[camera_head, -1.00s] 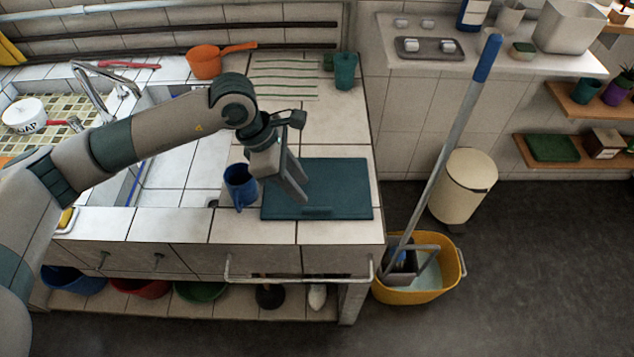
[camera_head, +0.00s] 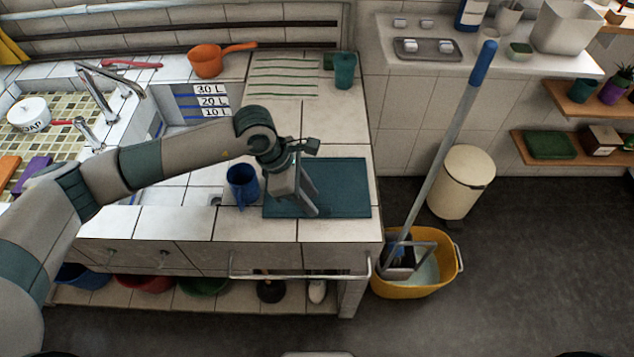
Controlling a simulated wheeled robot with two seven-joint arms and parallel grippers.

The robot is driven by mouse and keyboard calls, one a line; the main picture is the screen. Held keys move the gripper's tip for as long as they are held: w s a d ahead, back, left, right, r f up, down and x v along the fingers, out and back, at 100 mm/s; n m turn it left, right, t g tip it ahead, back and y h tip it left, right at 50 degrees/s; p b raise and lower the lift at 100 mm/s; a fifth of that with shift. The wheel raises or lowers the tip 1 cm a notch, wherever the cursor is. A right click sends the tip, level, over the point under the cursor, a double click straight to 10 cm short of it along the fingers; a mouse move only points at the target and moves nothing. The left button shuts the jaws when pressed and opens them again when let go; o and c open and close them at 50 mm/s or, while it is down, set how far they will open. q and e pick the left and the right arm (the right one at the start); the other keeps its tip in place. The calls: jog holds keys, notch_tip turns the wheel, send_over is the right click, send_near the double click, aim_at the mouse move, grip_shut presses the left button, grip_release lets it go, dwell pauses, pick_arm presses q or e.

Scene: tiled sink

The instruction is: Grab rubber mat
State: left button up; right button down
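The rubber mat (camera_head: 345,190) is a flat dark teal rectangle. It lies on the tiled counter near the front right edge. My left gripper (camera_head: 312,207) comes in from the left and points down over the left part of the mat. Two fingers show with a gap between them, so it looks open, and I see nothing between them. Whether the fingertips touch the mat I cannot tell. The gripper and wrist hide part of the mat's left side. My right gripper is not in view.
A blue mug (camera_head: 243,186) stands on the counter close to the mat's left edge. An orange pan (camera_head: 206,62) and a teal cup (camera_head: 344,70) stand at the back. A yellow mop bucket (camera_head: 418,277) with a tall mop is on the floor right of the counter.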

pick_arm(q)
jog(key=shift+p+x, duration=0.45)
jog(key=shift+x, duration=1)
grip_shut()
